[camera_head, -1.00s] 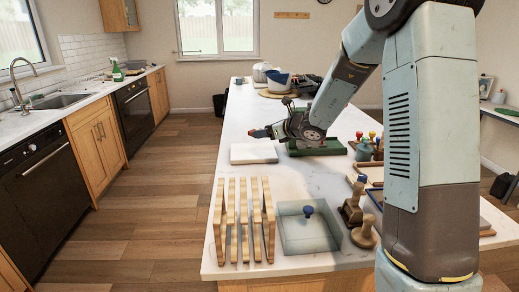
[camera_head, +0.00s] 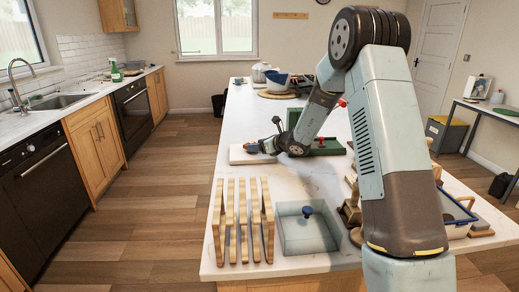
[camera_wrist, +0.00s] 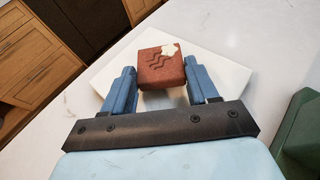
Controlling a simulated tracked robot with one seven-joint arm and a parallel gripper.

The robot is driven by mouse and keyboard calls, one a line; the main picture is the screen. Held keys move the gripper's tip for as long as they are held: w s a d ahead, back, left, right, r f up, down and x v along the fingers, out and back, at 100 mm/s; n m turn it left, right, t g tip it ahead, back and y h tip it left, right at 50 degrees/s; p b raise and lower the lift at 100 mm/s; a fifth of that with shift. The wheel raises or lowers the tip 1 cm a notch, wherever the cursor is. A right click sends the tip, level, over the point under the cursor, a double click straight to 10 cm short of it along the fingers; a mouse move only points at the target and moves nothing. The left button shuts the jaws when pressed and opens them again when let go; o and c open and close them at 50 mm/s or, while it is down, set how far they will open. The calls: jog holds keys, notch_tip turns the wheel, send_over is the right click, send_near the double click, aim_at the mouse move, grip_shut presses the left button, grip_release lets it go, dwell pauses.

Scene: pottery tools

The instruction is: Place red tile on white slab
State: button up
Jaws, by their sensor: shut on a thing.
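The red tile (camera_wrist: 160,70), brown-red with dark wavy grooves and a whitish patch, is between the two blue fingers of my gripper (camera_wrist: 158,76) in the wrist view. My gripper is shut on it. Behind and around the tile the white slab (camera_wrist: 225,82) shows, partly hidden by the tile and fingers. In the head view my gripper (camera_head: 261,147) is low at the right part of the white slab (camera_head: 239,157), with a little of the red tile (camera_head: 250,148) at its tip. I cannot tell whether the tile touches the slab.
A green tray-like piece (camera_head: 324,147) is right of the slab, close to my wrist. Wooden upright slats (camera_head: 243,222) and a pale square basin (camera_head: 306,232) stand nearer. Bowls (camera_head: 278,80) are at the far end. The white countertop between slab and slats is clear.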

jog(key=shift+f, duration=0.6)
jog(key=o, duration=1.2)
jog(key=shift+f, duration=0.1)
jog(key=shift+c, duration=0.2)
